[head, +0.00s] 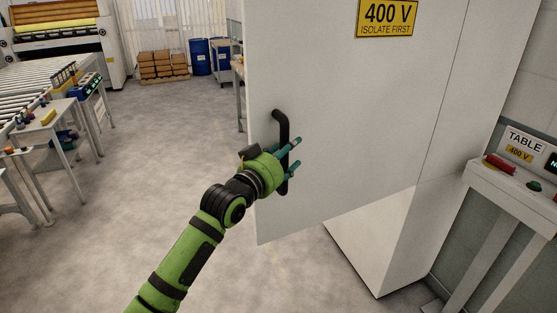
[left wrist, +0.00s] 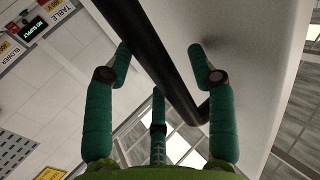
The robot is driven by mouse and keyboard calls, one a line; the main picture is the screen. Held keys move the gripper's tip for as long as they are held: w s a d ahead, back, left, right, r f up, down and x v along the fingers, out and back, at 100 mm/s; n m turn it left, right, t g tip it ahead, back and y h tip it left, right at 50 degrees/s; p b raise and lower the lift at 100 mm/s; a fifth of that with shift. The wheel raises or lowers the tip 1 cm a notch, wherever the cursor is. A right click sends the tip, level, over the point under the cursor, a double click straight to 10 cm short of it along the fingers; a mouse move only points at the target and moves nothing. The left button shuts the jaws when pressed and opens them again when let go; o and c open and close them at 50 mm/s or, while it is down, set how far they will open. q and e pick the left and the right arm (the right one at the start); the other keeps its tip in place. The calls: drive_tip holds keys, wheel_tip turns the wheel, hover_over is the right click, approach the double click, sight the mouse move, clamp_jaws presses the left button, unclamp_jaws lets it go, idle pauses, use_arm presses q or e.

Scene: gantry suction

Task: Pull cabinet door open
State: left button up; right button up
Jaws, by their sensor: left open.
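The white cabinet door (head: 350,110) fills the upper middle of the head view. Its lower edge juts out over the floor, so it appears to stand at an angle to the cabinet body (head: 375,240); the inside is hidden. A black vertical bar handle (head: 283,127) is near the door's left edge. My left gripper (head: 294,157) is at the lower half of the handle. In the left wrist view, the handle (left wrist: 150,50) runs between the open teal fingers (left wrist: 160,58), with visible gaps. Contact cannot be told. My right gripper is not in view.
A control desk marked TABLE (head: 520,190) stands close on the right. Workbenches (head: 50,125) and a roller conveyor (head: 40,75) are at left. Blue drums (head: 200,58) and stacked boxes (head: 162,65) are at the back. The floor (head: 180,130) left of the door is clear.

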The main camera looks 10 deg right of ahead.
use_arm(q)
drive_tip(key=v, duration=1.1)
drive_tip(key=shift+s, duration=0.4)
drive_tip(key=shift+a, duration=0.1)
